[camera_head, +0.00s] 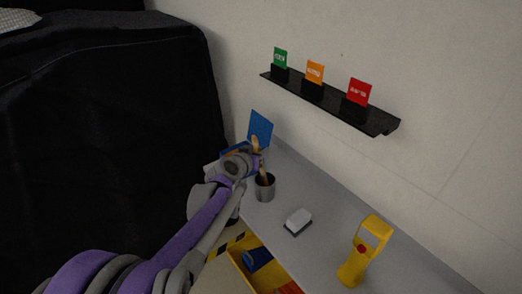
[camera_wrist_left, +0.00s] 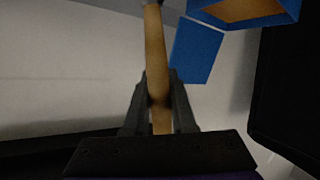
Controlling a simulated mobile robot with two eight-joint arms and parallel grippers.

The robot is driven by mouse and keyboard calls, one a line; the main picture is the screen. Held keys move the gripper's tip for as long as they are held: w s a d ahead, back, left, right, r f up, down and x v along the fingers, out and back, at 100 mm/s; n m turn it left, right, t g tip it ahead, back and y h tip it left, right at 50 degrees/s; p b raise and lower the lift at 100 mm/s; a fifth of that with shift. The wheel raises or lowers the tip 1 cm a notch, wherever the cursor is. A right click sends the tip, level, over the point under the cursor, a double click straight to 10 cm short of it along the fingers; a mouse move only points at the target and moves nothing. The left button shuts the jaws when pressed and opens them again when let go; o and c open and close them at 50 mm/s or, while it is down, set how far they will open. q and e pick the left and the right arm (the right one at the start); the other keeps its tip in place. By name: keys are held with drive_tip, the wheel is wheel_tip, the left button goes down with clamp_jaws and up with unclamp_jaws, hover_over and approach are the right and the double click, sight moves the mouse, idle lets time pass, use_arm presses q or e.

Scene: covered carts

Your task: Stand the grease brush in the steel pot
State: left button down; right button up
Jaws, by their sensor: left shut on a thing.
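The grease brush (camera_head: 263,173) shows as a wooden handle, roughly upright and slightly tilted. My left gripper (camera_head: 259,161) is shut on it, with part of the handle sticking out above the fingers. In the left wrist view the handle (camera_wrist_left: 155,55) runs between the two dark fingers (camera_wrist_left: 158,98). A small grey part shows at its far end, cut by the frame edge. The steel pot (camera_head: 265,191) stands on the grey worktop just below the gripper. The brush's lower end meets the pot's mouth in the head view; I cannot tell how deep it is. My right gripper is out of view.
A blue upright board (camera_head: 260,129) stands behind the gripper. A white-topped block (camera_head: 298,220) and a yellow handheld device (camera_head: 365,250) are on the worktop (camera_head: 330,215). A yellow drawer (camera_head: 240,264) holds blue and orange things. A black wall shelf (camera_head: 335,107) bears coloured cards. A black-covered cart (camera_head: 110,110) is at left.

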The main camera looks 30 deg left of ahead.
use_arm(q)
drive_tip(key=c, duration=0.7)
unclamp_jaws()
drive_tip(key=shift+o, duration=0.2)
drive_tip(key=v, duration=1)
drive_tip(key=shift+s+p, duration=0.4)
drive_tip(key=shift+p, duration=0.05)
drive_tip(key=shift+r, duration=0.1)
